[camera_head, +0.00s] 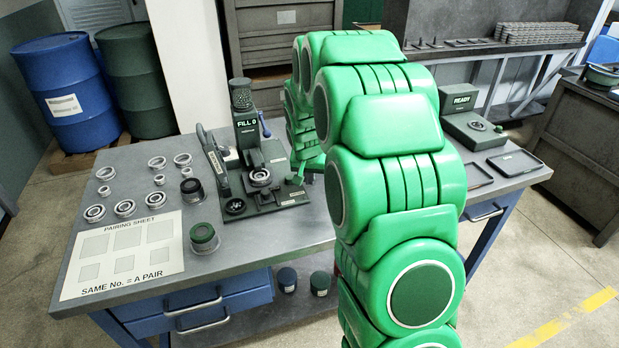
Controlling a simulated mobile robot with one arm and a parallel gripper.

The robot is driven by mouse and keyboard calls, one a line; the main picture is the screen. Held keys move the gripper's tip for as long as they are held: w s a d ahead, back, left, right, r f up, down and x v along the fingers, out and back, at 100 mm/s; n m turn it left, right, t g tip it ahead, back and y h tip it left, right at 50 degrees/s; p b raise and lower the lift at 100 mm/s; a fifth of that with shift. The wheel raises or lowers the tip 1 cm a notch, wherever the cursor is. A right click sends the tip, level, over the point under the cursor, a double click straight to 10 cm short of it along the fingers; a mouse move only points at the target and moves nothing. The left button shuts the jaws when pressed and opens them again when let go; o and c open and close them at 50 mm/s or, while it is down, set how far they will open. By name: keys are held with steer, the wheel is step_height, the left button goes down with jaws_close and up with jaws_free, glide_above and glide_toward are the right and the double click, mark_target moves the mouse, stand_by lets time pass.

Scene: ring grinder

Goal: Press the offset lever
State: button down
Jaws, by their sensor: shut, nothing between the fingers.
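The ring grinder (246,132) stands on the bench with a display reading FILL 0. A small green lever-like piece (297,179) stands at the right end of its dark base plate, behind a small label; it looks like the offset lever, but the label is too small to read. A metal ring (260,176) sits on the plate. My green arm arches over the bench and comes down just right of the green piece. My gripper is hidden behind the arm's nearer links, so I cannot tell whether it touches the lever.
Loose rings (125,207) and a pairing sheet (130,252) lie on the left of the bench (255,250). Dark-topped cups (203,235) stand between sheet and grinder. A grey upright handle (213,160) and a blue-handled lever (265,127) flank the grinder. A READY unit (468,120) stands right.

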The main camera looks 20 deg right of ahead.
steer(key=shift+w+d+n, duration=0.2)
steer(key=shift+d+n, duration=0.05)
steer(key=shift+n, duration=0.25)
steer(key=w+n, duration=0.1)
steer(key=d+n+y, duration=0.1)
steer(key=n, duration=0.1)
steer(key=shift+w+d, duration=0.3)
steer(key=shift+w, duration=0.05)
steer(key=w+n, duration=0.1)
steer(key=w+d+n+y, duration=0.1)
steer(key=n, duration=0.1)
steer(key=shift+w, duration=0.1)
steer(key=shift+w+n+y, duration=0.3)
steer(key=shift+w+n, duration=0.05)
steer(key=shift+n, duration=0.55)
steer(key=shift+w+d+n, duration=0.2)
steer(key=shift+w+n, duration=0.1)
steer(key=shift+w, duration=0.9)
steer(key=shift+w+a, duration=0.1)
